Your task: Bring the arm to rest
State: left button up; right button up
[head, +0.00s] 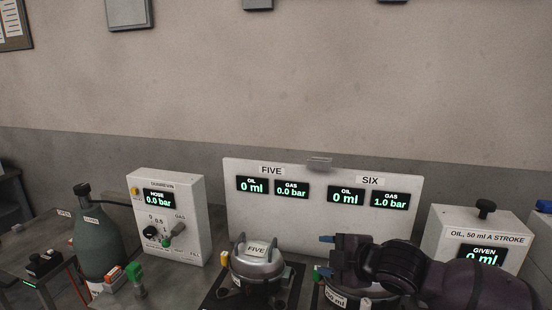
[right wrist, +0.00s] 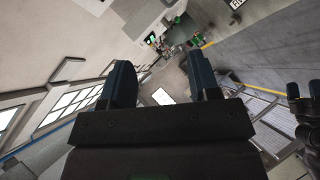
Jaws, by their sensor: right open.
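My right arm comes in from the lower right in the head view. Its gripper (head: 325,256) points left, in front of the panel and over the right-hand compressor, which it partly hides. In the right wrist view the two blue fingers of the gripper (right wrist: 161,82) stand apart with nothing between them. My left gripper is not in the head view.
The compressor marked FIVE (head: 257,262) stands left of my gripper. Behind is the white FIVE and SIX display panel (head: 322,222). The oil box (head: 465,220) is at the right; the dosing box (head: 187,187) and green cylinder (head: 97,240) are at the left.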

jog(key=s+d+f+m+t+h, duration=0.1)
jog(key=s+d+f+m+t, duration=0.15)
jog(key=f+m, duration=0.25)
jog(key=s+d+f+m+t+h+b, duration=0.1)
jog(key=s+d+f+m+h, duration=0.1)
jog(key=s+d+f+m, duration=0.25)
jog(key=s+d+f+m+t+h, duration=0.1)
jog(key=d+f+m+t, duration=0.15)
jog(key=f+m, duration=0.3)
jog(key=s+d+f+m+g+h, duration=0.2)
jog(key=s+d+f, duration=0.1)
jog(key=s+f, duration=0.5)
jog(key=s+d+f+m+g+h, duration=0.2)
jog(key=s+d+f, duration=0.2)
jog(key=s+f, duration=0.4)
jog(key=shift+s+m+b, duration=0.3)
jog(key=shift+s+b, duration=0.1)
jog(key=shift+s, duration=0.5)
